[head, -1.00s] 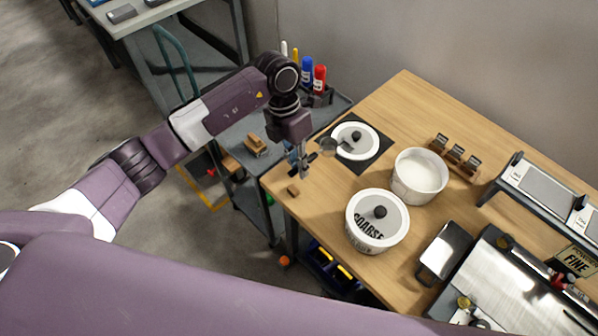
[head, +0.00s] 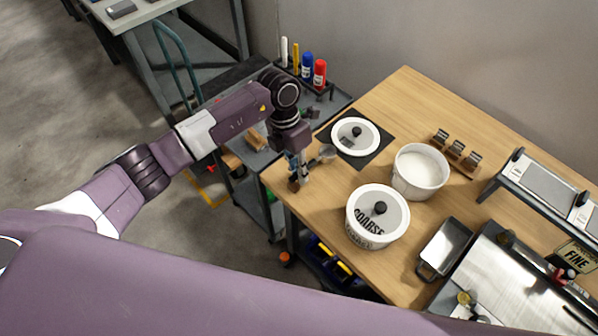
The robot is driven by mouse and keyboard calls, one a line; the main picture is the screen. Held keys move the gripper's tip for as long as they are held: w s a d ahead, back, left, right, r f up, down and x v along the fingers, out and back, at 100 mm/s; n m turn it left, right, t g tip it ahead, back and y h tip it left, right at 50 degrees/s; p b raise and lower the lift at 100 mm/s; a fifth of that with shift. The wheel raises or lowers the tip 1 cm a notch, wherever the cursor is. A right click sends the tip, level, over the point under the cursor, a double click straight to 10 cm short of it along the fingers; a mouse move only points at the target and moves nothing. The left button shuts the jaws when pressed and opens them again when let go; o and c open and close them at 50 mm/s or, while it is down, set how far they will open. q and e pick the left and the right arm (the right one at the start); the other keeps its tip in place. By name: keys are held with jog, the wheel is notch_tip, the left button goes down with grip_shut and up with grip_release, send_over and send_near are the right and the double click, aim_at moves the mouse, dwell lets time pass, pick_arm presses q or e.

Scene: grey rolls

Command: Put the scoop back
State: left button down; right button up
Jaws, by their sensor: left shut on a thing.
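My left gripper (head: 298,178) is shut on the scoop (head: 327,154), low over the table's left corner. The scoop's round grey bowl points up and right, beside the dark mat; its handle is mostly hidden by the gripper. A small brown wooden block (head: 293,187) lies right at the fingertips, partly covered; I cannot tell whether the scoop touches it. An open white crock (head: 420,172) with white contents stands to the right. My right gripper is not in view.
A lidded crock marked COARSE (head: 377,217) stands in front of the open one. A white lid (head: 355,136) lies on a dark mat (head: 380,155).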

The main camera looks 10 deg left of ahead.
pick_arm(q)
jog(key=c, duration=2.2)
grip_release()
jog(key=shift+s+f, duration=0.1)
jog(key=shift+s, duration=0.05)
jog(key=shift+o, duration=1.2)
jog(key=shift+f, duration=0.1)
jog(key=shift+r+p, duration=0.85)
jog(key=shift+r, duration=0.05)
jog(key=shift+w+a+r+b, duration=0.15)
jog(key=shift+w+r+b, duration=0.15)
jog(key=shift+r+b, duration=0.25)
jog(key=b+v, duration=0.3)
jog(key=v, duration=0.7)
jog(key=shift+r, duration=0.25)
